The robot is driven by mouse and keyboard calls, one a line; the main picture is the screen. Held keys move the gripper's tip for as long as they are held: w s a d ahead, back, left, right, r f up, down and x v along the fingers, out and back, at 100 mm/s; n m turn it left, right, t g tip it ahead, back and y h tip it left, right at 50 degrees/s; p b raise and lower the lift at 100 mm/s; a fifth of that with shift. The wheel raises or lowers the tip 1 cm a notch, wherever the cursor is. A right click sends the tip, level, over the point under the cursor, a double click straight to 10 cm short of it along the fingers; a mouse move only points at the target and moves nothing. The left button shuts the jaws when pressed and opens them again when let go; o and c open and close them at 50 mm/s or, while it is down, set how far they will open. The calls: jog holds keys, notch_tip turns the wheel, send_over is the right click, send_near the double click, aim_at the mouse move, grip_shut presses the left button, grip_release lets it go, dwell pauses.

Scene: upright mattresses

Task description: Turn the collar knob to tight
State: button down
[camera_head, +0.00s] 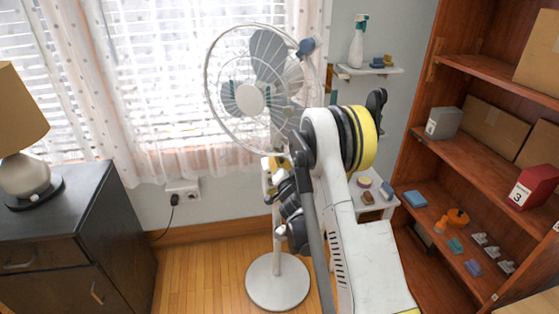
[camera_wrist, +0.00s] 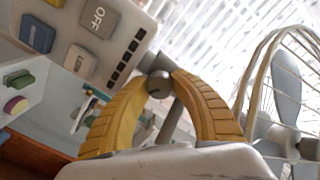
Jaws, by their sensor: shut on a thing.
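The standing fan (camera_head: 278,283) stands upright in front of the window, with a white round base and a slim pole. In the wrist view a round grey collar knob (camera_wrist: 159,82) sits between the tips of my gripper (camera_wrist: 158,88). The two yellow ribbed fingers are shut on the knob, one on each side. The grey fan pole (camera_wrist: 171,121) shows behind it. The fan's control box (camera_wrist: 110,35) with an OFF button is close beside the fingers. In the head view my arm and gripper hide most of the knob area, and the fingertips are hard to make out.
A dark cabinet (camera_head: 60,235) with a lamp (camera_head: 25,130) stands at the left. A wooden shelf unit (camera_head: 488,155) with boxes and small items stands at the right. A small white side table (camera_head: 378,205) is behind my arm. Wooden floor is open left of the fan base.

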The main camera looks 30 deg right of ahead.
jog(key=c, duration=1.1)
grip_release()
jog(key=shift+o, duration=0.2)
jog(key=shift+n, duration=0.3)
